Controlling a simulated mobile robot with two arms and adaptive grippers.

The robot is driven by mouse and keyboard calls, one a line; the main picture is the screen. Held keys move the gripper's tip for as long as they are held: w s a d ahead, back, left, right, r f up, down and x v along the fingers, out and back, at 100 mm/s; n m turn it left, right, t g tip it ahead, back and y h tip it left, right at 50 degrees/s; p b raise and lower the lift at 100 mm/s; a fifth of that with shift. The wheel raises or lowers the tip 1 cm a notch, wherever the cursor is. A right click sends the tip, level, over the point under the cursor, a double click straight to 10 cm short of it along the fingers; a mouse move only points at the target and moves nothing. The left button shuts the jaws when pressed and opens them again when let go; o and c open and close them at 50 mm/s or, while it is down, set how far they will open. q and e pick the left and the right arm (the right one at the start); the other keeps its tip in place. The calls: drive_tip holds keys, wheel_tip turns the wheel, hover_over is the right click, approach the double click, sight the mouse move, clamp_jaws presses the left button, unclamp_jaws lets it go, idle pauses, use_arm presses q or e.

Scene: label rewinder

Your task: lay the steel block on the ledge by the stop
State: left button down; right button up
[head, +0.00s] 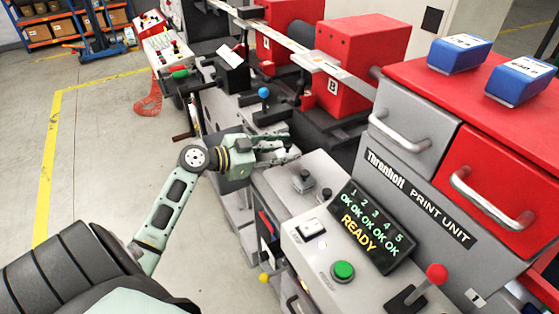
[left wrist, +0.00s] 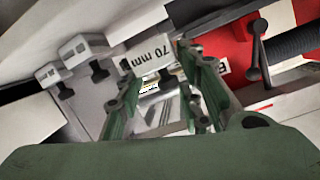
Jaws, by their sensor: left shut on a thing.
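My left gripper (head: 284,149) reaches in over the machine's front, beyond the grey console. It also shows in the left wrist view (left wrist: 160,72), its two green fingers shut on a pale steel block (left wrist: 148,58) marked "70 mm", which has a dark knob. In the head view the fingers largely hide this block. I cannot tell whether it touches the surface below. Two smaller blocks with dark knobs (left wrist: 85,47) (left wrist: 47,73) stand to its left in the left wrist view. I cannot clearly pick out the ledge or the stop. My right gripper is out of view.
The grey console (head: 300,232) with a green button (head: 343,270) and a READY display (head: 362,228) is near the gripper. A red box marked B (head: 362,52) and a blue-knobbed lever (head: 264,93) stand beyond. Open floor (head: 110,150) lies left.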

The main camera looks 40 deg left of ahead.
use_arm(q)
drive_tip(key=shift+a+f, duration=0.1)
drive_tip(key=shift+f, duration=0.15)
wheel_tip(320, 180, down, 2)
drive_tip(key=shift+f+p, duration=0.2)
drive_tip(key=shift+p, duration=0.5)
drive_tip(key=shift+f, duration=0.5)
drive_tip(key=shift+f, duration=0.1)
drive_tip(key=shift+f, duration=0.1)
drive_tip(key=c, duration=1.2)
unclamp_jaws()
